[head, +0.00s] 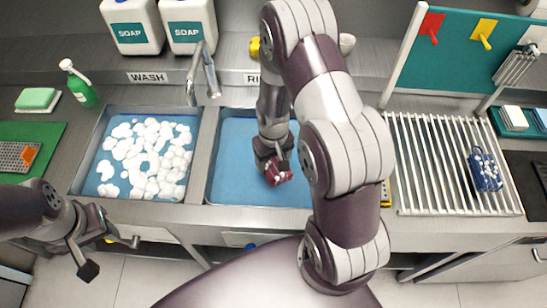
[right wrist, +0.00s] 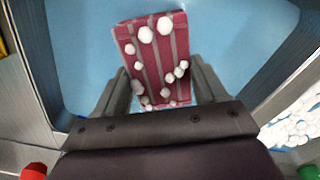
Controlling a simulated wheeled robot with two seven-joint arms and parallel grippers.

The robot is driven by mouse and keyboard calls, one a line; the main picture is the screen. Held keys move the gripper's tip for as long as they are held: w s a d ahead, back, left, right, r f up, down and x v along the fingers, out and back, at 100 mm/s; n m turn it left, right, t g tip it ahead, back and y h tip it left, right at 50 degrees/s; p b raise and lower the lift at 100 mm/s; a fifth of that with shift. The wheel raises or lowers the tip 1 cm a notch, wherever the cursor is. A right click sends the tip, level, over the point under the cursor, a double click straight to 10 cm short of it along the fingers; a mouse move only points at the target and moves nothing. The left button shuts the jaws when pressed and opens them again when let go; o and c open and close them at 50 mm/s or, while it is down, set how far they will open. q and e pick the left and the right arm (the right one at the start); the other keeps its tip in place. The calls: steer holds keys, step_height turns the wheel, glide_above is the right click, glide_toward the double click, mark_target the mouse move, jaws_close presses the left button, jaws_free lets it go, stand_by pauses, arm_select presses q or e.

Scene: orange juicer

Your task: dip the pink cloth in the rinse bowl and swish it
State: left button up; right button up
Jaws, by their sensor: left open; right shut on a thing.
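The pink cloth (head: 279,177) is a dark pink, striped, folded piece with white foam blobs on it. My right gripper (head: 272,165) is shut on it, over the blue rinse bowl (head: 232,150). The right wrist view shows the cloth (right wrist: 155,65) between the two fingers, with blue water (right wrist: 235,30) behind it. I cannot tell whether the cloth touches the water. My right arm hides the right part of the bowl and of its label. My left gripper (head: 110,256) is open and empty in front of the counter, below the wash basin.
The wash basin (head: 106,192) with white foam lies left of the rinse bowl. A tap (head: 205,75) stands behind the divider. Two soap jugs (head: 133,25) stand at the back. A drying rack (head: 430,165) on the right holds a blue dotted item (head: 486,170).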

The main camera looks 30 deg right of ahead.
step_height(320, 180, down, 12)
steer(key=b, duration=0.7)
steer(key=shift+r+b, duration=0.15)
steer(key=shift+b, duration=0.25)
steer(key=shift+d+f, duration=0.1)
steer(key=shift+f, duration=0.25)
steer(key=shift+r, duration=0.1)
steer(key=shift+s+d, duration=0.55)
steer(key=shift+d, duration=0.3)
steer(key=w+a, duration=0.1)
steer(key=a, duration=0.1)
steer(key=w+a, duration=0.1)
steer(key=shift+w+a, duration=0.15)
steer(key=shift+a, duration=0.2)
steer(key=shift+s+d+p, duration=0.35)
steer(key=shift+s+d, duration=0.25)
steer(key=shift+d, duration=0.4)
steer(key=shift+s+d+p, duration=0.3)
steer(key=shift+s+d, duration=0.3)
steer(key=shift+d, duration=0.35)
